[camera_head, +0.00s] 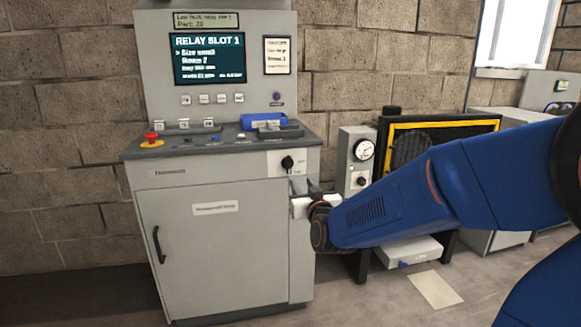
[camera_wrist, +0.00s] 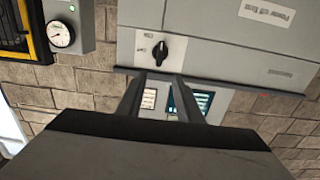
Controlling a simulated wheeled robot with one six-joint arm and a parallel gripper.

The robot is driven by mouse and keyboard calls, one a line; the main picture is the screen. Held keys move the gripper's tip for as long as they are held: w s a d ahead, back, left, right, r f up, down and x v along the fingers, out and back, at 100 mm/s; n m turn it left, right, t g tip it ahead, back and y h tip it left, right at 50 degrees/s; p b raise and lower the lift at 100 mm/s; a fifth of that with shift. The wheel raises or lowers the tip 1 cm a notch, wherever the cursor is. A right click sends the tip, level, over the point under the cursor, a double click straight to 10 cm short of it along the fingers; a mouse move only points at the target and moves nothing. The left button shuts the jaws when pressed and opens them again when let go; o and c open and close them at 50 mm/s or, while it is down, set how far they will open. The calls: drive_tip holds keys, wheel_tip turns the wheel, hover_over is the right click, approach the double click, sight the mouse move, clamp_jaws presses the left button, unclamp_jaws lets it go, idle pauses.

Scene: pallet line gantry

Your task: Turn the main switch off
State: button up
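The main switch is a black rotary knob (camera_head: 287,162) on a pale plate at the right of the grey console's front, just under the desk edge. It also shows in the wrist view as a dark knob (camera_wrist: 162,50), its grip roughly upright in the picture, with small labels beside it. The labels are too small to read. My gripper (camera_head: 307,186) is just below and right of the knob in the head view. In the wrist view my gripper (camera_wrist: 158,76) has two grey fingers apart with a gap between them, pointing toward the knob. They look empty and clear of it.
The console (camera_head: 220,240) has a red emergency button (camera_head: 151,138), a blue tray (camera_head: 263,121) and a lit screen (camera_head: 209,58). A gauge box (camera_head: 357,160) and a yellow-edged black frame (camera_head: 440,124) stand to the right. A paper sheet (camera_head: 435,289) lies on the floor.

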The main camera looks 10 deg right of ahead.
sight(289, 164)
drive_tip(key=w, duration=1.7)
drive_tip(key=shift+w, duration=0.25)
clamp_jaws()
